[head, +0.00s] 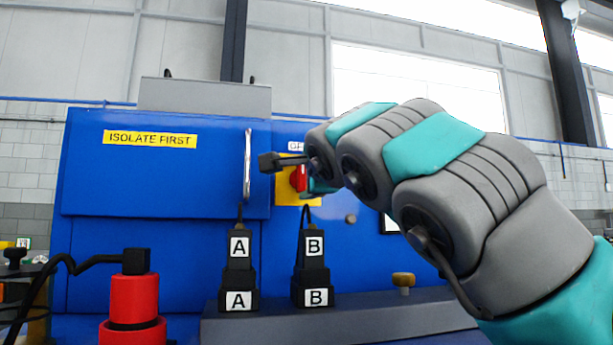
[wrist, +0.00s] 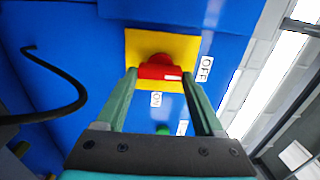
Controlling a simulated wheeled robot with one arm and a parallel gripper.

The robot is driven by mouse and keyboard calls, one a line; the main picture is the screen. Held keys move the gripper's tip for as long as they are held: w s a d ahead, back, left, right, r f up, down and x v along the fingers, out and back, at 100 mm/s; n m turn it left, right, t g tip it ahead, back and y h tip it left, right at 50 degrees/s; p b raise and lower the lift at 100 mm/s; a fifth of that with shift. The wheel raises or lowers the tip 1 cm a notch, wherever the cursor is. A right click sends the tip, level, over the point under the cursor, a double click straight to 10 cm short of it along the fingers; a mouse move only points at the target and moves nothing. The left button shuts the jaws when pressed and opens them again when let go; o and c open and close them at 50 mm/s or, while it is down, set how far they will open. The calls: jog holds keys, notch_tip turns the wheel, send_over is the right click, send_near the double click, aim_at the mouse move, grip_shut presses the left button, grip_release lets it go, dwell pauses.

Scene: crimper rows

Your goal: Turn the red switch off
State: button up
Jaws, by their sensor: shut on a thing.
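The red switch (head: 298,179) sits on a yellow plate (head: 284,190) on the blue machine front, partly hidden by my arm. In the wrist view the red switch (wrist: 158,68) lies between the fingertips of my gripper (wrist: 160,76), which is shut on it. A white mark (wrist: 173,77) shows on the knob's near side; I cannot tell surely which label it points to. The OFF label (wrist: 205,69) is right of the yellow plate (wrist: 135,45), and the ON label (wrist: 156,99) is below it.
The blue cabinet (head: 90,180) carries an "ISOLATE FIRST" label (head: 150,139) and an upright handle (head: 247,165). Black connectors marked A (head: 239,275) and B (head: 315,272) stand on the grey ledge (head: 345,310). A red cylinder (head: 134,300) with a black cable is at lower left.

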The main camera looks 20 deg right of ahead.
jog(key=o, duration=1.4)
jog(key=shift+s+a, duration=0.25)
jog(key=shift+s, duration=1)
jog(key=shift+s+a, duration=0.3)
jog(key=shift+s, duration=1)
jog(key=shift+s+a, duration=0.25)
jog(key=shift+s, duration=1)
